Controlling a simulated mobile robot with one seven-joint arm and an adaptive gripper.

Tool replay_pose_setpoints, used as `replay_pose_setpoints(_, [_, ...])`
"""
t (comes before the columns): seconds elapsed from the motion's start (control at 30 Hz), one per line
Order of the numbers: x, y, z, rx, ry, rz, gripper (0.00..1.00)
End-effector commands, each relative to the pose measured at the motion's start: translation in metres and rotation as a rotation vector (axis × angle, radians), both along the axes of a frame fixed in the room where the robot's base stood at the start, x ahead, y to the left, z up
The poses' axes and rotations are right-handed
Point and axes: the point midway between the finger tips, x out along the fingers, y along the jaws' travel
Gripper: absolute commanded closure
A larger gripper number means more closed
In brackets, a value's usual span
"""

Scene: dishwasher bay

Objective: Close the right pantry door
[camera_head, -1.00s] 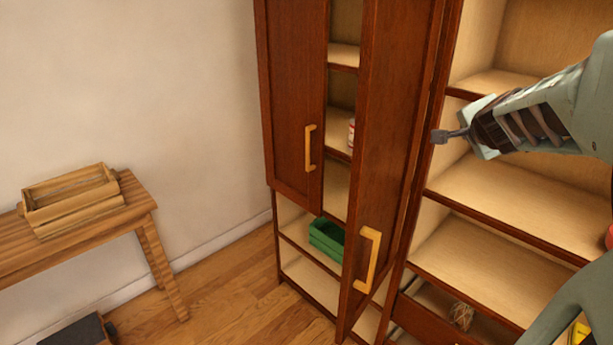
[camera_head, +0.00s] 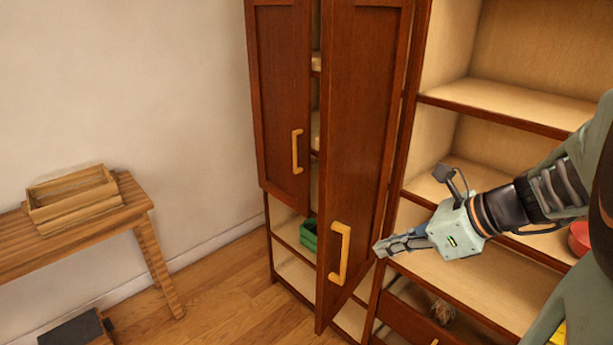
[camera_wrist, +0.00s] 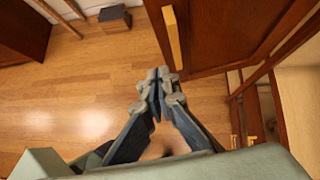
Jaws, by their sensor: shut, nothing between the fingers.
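The right pantry door (camera_head: 362,130) is a tall dark-red wooden panel standing ajar, swung out from the cabinet, with a yellow handle (camera_head: 340,253) low on its face. It also shows in the wrist view (camera_wrist: 215,35), with its handle (camera_wrist: 171,36) near the top middle. The left pantry door (camera_head: 283,100) is beside it, with its own yellow handle. My gripper (camera_head: 380,250) is shut and empty, just right of the right door's handle in the head view. In the wrist view its fingertips (camera_wrist: 158,75) are below the handle. I cannot tell whether they touch the door.
Open shelves (camera_head: 480,280) stand right of the pantry, with a red bowl (camera_head: 579,238) at the edge. A green crate (camera_head: 309,235) sits on a low pantry shelf. A wooden table (camera_head: 140,200) holding a wooden crate (camera_head: 75,200) stands at left.

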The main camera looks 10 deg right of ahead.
Motion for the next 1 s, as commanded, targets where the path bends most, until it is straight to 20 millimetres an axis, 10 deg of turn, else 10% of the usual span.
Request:
replay_pose_setpoints(0.67, [0.047,0.049,-0.074,-0.005,-0.002,0.004,1.00])
replay_pose_setpoints(1.0, [0.074,0.075,-0.068,-0.005,-0.003,0.003,1.00])
